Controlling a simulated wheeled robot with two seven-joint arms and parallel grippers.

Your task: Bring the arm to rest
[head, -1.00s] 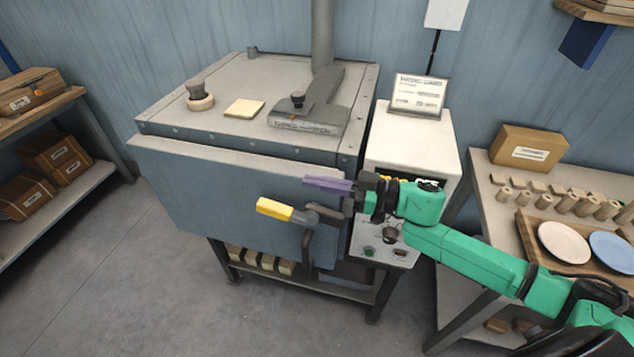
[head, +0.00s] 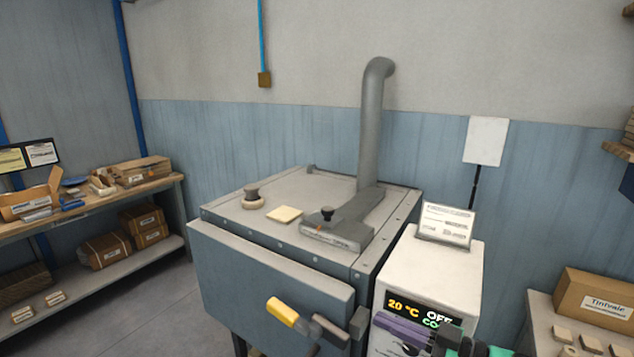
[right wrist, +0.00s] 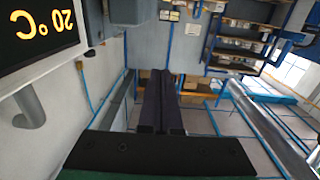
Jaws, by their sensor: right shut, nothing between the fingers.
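My right gripper (head: 386,323) has purple fingers pressed together with nothing between them. In the head view it is at the bottom edge, in front of the white control box (head: 440,270) and right of the door handle, apart from it. Its shut fingers also show in the right wrist view (right wrist: 162,78). The grey plate dryer (head: 300,200) stands in the middle, and its front door (head: 235,285) looks shut. The yellow-gripped handle (head: 283,312) is on the door. Most of my right arm is cut off below. My left gripper is not in view.
The control box display (head: 408,306) reads 20 °C and OFF; it also shows in the right wrist view (right wrist: 40,35). A bench with a cardboard box (head: 595,305) is at the right. Shelves with boxes (head: 110,250) stand at the left. The floor between is clear.

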